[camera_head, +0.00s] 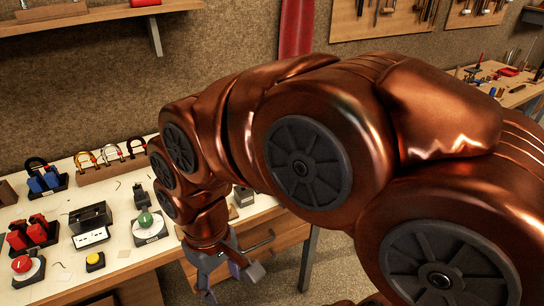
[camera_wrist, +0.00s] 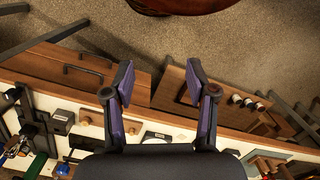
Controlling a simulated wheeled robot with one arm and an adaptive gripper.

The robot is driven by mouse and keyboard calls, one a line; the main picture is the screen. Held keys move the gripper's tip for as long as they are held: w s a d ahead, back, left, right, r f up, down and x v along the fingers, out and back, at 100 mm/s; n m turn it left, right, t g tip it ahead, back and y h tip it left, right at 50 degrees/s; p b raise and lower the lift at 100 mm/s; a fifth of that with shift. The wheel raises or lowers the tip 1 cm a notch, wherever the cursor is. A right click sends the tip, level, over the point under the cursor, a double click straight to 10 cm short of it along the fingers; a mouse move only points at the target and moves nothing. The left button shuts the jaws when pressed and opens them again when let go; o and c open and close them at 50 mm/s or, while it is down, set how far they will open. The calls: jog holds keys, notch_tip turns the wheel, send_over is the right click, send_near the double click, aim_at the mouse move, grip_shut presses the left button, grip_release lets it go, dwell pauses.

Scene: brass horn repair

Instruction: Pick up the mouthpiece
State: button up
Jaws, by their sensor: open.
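I cannot make out a mouthpiece for certain in either view. My gripper (camera_head: 231,285) hangs just off the front edge of the workbench, beside its wooden drawer, and is open. In the wrist view my gripper (camera_wrist: 160,80) shows two spread purple-grey fingers with nothing between them; carpet and the wooden drawer fronts lie beyond. My arm hides much of the head view's middle and right.
In the wrist view, small cylinders (camera_wrist: 247,101) stand on wood at right.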

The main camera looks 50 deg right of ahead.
jog(key=w+d+r+n+t+y+b, duration=0.1)
jog(key=w+d+r+t, duration=0.15)
jog(key=w+d, duration=0.55)
jog(key=w+d+r+n+t+y+b, duration=0.1)
jog(key=w+d+r, duration=0.25)
jog(key=w, duration=0.85)
jog(key=w+d+f+m+t+h+b, duration=0.1)
jog(key=w+d+f, duration=0.1)
jog(key=d, duration=1.1)
jog(key=w+d+f+m+t+h+b, duration=0.1)
jog(key=d+f, duration=0.2)
jog(key=d, duration=1.1)
jog(key=shift+w+a+p+x, duration=0.15)
jog(key=shift+p+x, duration=0.3)
jog(key=shift+x, duration=0.7)
jog(key=shift+w+a+p+x, duration=0.15)
jog(key=shift+p+x, duration=0.3)
jog(key=shift+x, duration=0.7)
jog(key=shift+a+p+x, duration=0.25)
jog(key=shift+p+x, duration=0.2)
jog(key=shift+x, duration=0.7)
jog(key=shift+r, duration=0.1)
jog(key=shift+c, duration=0.3)
grip_shut()
